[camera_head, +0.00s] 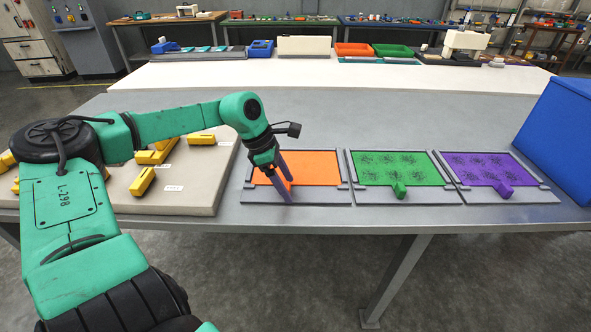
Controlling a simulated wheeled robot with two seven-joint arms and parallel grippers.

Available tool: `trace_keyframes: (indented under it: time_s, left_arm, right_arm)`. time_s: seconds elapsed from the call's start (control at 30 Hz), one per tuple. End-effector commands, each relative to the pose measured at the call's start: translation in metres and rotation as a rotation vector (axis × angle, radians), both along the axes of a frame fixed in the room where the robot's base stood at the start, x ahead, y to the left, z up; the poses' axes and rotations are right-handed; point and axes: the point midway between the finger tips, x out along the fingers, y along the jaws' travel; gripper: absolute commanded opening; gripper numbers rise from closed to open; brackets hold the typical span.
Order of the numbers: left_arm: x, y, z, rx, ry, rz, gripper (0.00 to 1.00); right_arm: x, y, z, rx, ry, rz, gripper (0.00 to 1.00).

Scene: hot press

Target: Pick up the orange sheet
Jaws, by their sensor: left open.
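The orange sheet (318,168) lies flat in a grey frame (322,196) on the table, left of two similar frames. My left gripper (287,188) reaches in from the left and points down over the sheet's left front part, with its purple fingers apart. The fingers hide part of the sheet's front left edge and any tab there. I cannot tell whether they touch the sheet. My right gripper is not in view.
A green sheet (398,168) and a purple sheet (477,167) lie in frames to the right. A blue block (560,135) stands at the table's right end. A beige board (190,195) with several yellow blocks lies on the left. The grey table (350,112) behind the frames is clear.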

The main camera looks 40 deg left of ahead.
Motion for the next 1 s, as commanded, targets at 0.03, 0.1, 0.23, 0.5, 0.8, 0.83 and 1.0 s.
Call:
trace_keyframes:
  time_s: [0.03, 0.1, 0.23, 0.5, 0.8, 0.83, 1.0]
  left_arm:
    - [0.000, 0.000, 0.000, -0.001, -0.001, 0.000, 0.79]
    - [0.000, 0.000, 0.000, -0.001, -0.001, 0.000, 0.71]
    - [0.000, 0.000, 0.001, -0.001, 0.000, 0.001, 0.21]
    - [0.000, 0.000, 0.001, -0.001, -0.002, 0.000, 0.00]
    - [0.001, 0.000, 0.028, 0.000, -0.006, 0.001, 0.00]
    - [0.001, 0.000, 0.036, 0.001, -0.007, 0.000, 0.00]
    - [0.001, 0.001, 0.097, 0.006, -0.006, 0.002, 0.00]
  right_arm:
    - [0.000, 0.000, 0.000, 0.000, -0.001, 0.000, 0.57]
    - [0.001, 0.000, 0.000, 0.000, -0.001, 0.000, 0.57]
    - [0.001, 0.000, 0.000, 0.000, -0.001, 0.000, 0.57]
    - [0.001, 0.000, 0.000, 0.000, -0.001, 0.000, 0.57]
    - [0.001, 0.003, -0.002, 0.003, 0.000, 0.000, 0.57]
    - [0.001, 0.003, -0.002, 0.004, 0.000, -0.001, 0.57]
    - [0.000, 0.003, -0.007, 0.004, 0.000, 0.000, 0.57]
